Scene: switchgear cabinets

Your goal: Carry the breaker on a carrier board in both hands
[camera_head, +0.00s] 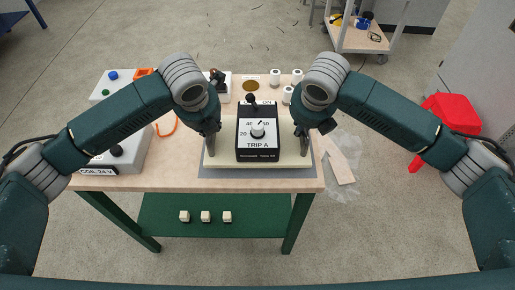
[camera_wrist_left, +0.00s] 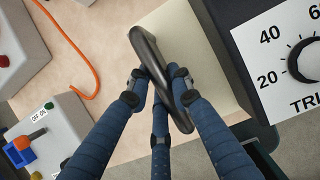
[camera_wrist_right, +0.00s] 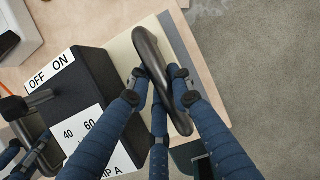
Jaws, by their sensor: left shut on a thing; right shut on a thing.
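The breaker (camera_head: 257,132) is a black block with a white dial face marked TRIP A and a dark lever on top. It sits upright on a cream carrier board (camera_head: 225,158) over a grey mat (camera_head: 310,172) on the wooden table. My left gripper (camera_head: 210,138) is shut on the dark handle at the board's left end; the handle (camera_wrist_left: 150,60) shows between its fingers. My right gripper (camera_head: 303,138) is shut on the matching handle (camera_wrist_right: 160,70) at the right end. I cannot tell whether the board touches the mat.
A grey COIL 24 V box (camera_head: 122,155) stands on the table's left, with an orange cable (camera_head: 168,128) beside it. Several white cylinders (camera_head: 275,78) stand at the back. A red object (camera_head: 450,112) is on the floor at right. A cart (camera_head: 362,38) stands behind.

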